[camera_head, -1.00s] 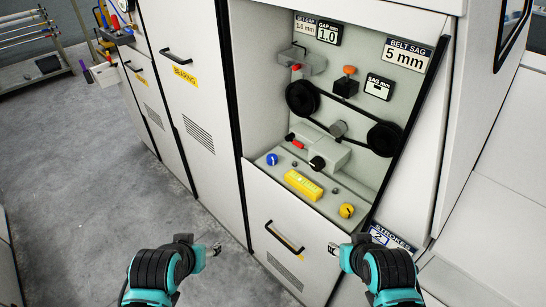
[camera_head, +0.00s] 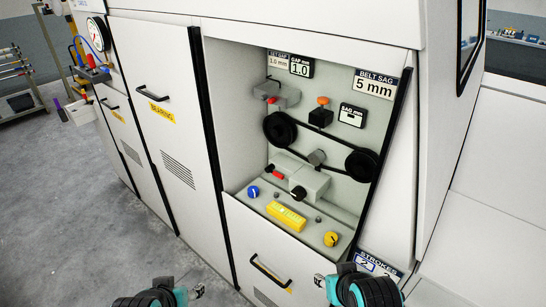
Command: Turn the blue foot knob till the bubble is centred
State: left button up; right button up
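The blue foot knob (camera_head: 253,191) sits at the left end of the ledge in the open machine bay. A yellow level block (camera_head: 286,216) lies on the ledge to its right; its bubble is too small to read. A yellow knob (camera_head: 331,239) sits at the ledge's right end. My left gripper (camera_head: 198,290) is low in the picture, below and left of the bay, apart from the blue knob. My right gripper (camera_head: 320,281) is in front of the drawer below the bay, touching no knob. Both grippers are small here, and their finger opening is unclear.
Above the ledge are a black belt on two pulleys (camera_head: 280,129), a grey motor block with a black knob (camera_head: 298,193) and an orange-topped knob (camera_head: 323,101). A drawer handle (camera_head: 270,271) juts out below. A door handle (camera_head: 152,94) is left. Grey floor (camera_head: 70,220) is clear at left.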

aim_at(253, 191)
jog(key=i+j+z, duration=0.25)
jog(key=z, duration=0.15)
jog(key=i+j+z, duration=0.25)
jog(key=j+z, duration=0.2)
jog(key=l, duration=0.05)
